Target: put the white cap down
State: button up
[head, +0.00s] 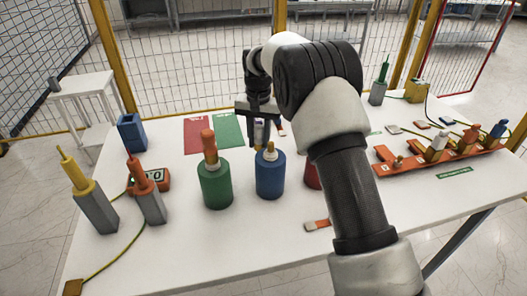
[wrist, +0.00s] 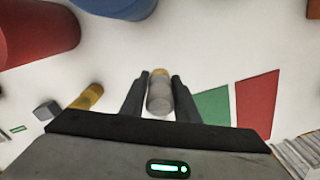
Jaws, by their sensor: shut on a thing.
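My gripper (head: 261,132) is behind the blue cylinder (head: 270,176) in the head view. In the wrist view, its two fingers (wrist: 160,92) are shut on the white cap (wrist: 160,97), a pale grey-white cylinder with a yellow end. In the head view the cap is mostly hidden by the fingers and the blue cylinder. I cannot tell whether it touches the table. The blue cylinder has a brass-coloured stud on top.
A green cylinder (head: 215,186) with an orange top stands left of the blue one; a red cylinder (head: 312,176) is partly behind my arm. Red (head: 197,135) and green (head: 228,130) mats lie behind. An orange rack (head: 450,157) with coloured pieces is right.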

jog(key=shift+f, duration=2.15)
jog(key=shift+f, duration=0.1)
jog(key=shift+f, duration=0.15)
jog(key=o, duration=1)
jog(key=shift+o, duration=0.2)
